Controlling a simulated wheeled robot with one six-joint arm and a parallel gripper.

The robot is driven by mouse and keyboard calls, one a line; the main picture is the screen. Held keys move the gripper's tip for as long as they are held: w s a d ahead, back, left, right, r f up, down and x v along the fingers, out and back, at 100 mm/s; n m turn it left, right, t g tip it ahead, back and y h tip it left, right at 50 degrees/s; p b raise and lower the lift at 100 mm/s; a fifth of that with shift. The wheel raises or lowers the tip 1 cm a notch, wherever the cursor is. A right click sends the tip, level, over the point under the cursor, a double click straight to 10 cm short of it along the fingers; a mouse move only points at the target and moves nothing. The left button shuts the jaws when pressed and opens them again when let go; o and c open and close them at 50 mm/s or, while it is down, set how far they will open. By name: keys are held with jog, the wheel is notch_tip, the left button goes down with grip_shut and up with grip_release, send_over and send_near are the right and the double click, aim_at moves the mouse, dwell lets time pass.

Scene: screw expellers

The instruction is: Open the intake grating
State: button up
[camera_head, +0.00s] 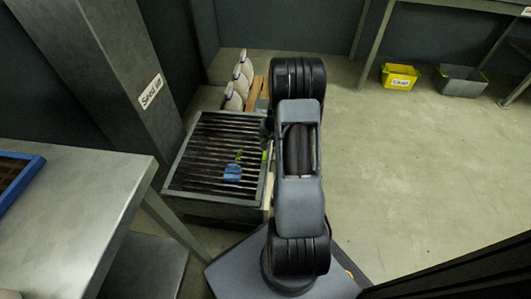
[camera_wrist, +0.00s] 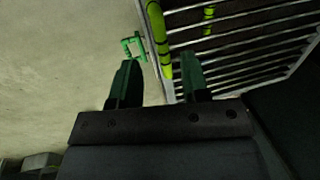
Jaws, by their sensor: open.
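The intake grating (camera_head: 200,150), a dark frame of parallel bars, lies flat and shut over a low box left of my arm. Its bars also fill the upper right of the wrist view (camera_wrist: 235,50). A yellow-green handle (camera_wrist: 157,35) runs along the grating's edge, and a bit of it shows in the head view (camera_head: 264,156). My gripper (camera_wrist: 158,66) is open and empty. The handle's near end appears between its fingertips; I cannot tell the depth gap. A small green latch-like piece (camera_wrist: 134,46) sits beyond the left finger. In the head view my arm hides most of the gripper.
A blue object (camera_head: 232,173) with green bits shows at the grating. A labelled grey column (camera_head: 125,75) and a metal table (camera_head: 75,205) stand left. Pale sacks (camera_head: 240,80) stand behind. Yellow (camera_head: 399,76) and grey (camera_head: 460,80) bins lie far right; the floor between is clear.

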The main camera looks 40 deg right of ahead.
jog(key=shift+w+a+f+b, duration=0.15)
jog(key=shift+f+b, duration=0.15)
jog(key=shift+f, duration=0.6)
jog(key=shift+w+a+f+b, duration=0.1)
jog(key=shift+f+b, duration=0.2)
jog(key=shift+f, duration=0.55)
jog(key=shift+w+a+f+b, duration=0.15)
jog(key=shift+f+b, duration=0.15)
jog(key=shift+f, duration=0.6)
grip_shut()
